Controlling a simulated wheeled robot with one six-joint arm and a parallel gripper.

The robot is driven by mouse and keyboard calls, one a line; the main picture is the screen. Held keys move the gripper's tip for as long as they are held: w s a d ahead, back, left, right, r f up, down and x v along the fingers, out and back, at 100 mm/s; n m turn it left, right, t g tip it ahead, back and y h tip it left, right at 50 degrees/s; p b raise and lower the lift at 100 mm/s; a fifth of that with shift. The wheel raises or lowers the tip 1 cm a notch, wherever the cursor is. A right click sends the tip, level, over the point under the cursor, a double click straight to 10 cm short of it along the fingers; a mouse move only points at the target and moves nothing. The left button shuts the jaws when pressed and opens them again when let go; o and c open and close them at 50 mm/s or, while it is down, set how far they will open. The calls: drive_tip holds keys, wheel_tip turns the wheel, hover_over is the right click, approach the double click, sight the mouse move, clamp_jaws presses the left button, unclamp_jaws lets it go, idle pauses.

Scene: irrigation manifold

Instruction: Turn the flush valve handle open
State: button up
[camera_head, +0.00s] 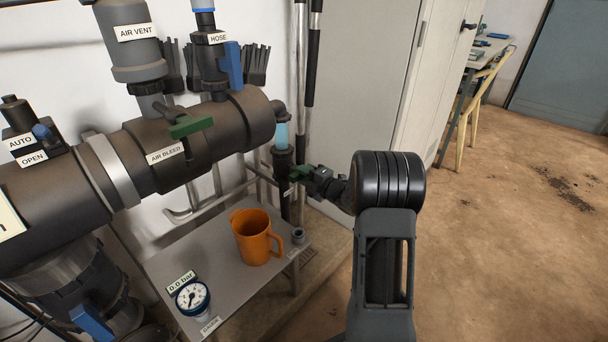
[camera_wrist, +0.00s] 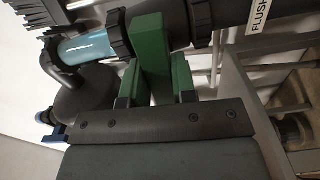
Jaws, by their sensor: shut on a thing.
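The green flush valve handle (camera_head: 297,173) is on the dark vertical pipe right of the manifold, just below a clear blue section. It also shows in the wrist view (camera_wrist: 151,55), beside the dark pipe with a FLUSH label (camera_wrist: 259,16). My gripper (camera_head: 312,177) reaches it from the right in the head view. In the wrist view its fingers (camera_wrist: 156,90) are shut on the handle, one on each side. My wrist hides part of the handle's surroundings in the head view. The handle's exact angle to the pipe is hard to tell.
An orange mug (camera_head: 256,240) and a gauge (camera_head: 192,297) reading 0.0 bar stand on a grey shelf (camera_head: 170,262) below. A green air bleed handle (camera_head: 190,127) and a blue hose handle (camera_head: 232,65) are on the manifold to the left. The floor at right is open.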

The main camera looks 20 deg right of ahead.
drive_tip(key=m+p, duration=0.2)
drive_tip(key=m, duration=0.2)
drive_tip(key=shift+r, duration=0.1)
drive_tip(key=m+p, duration=0.2)
drive_tip(key=m, duration=0.3)
drive_tip(key=m+p, duration=0.3)
drive_tip(key=m, duration=0.2)
drive_tip(key=shift+p, duration=0.3)
drive_tip(key=shift+m+p, duration=0.75)
drive_tip(key=shift+m, duration=0.75)
drive_tip(key=o, duration=0.9)
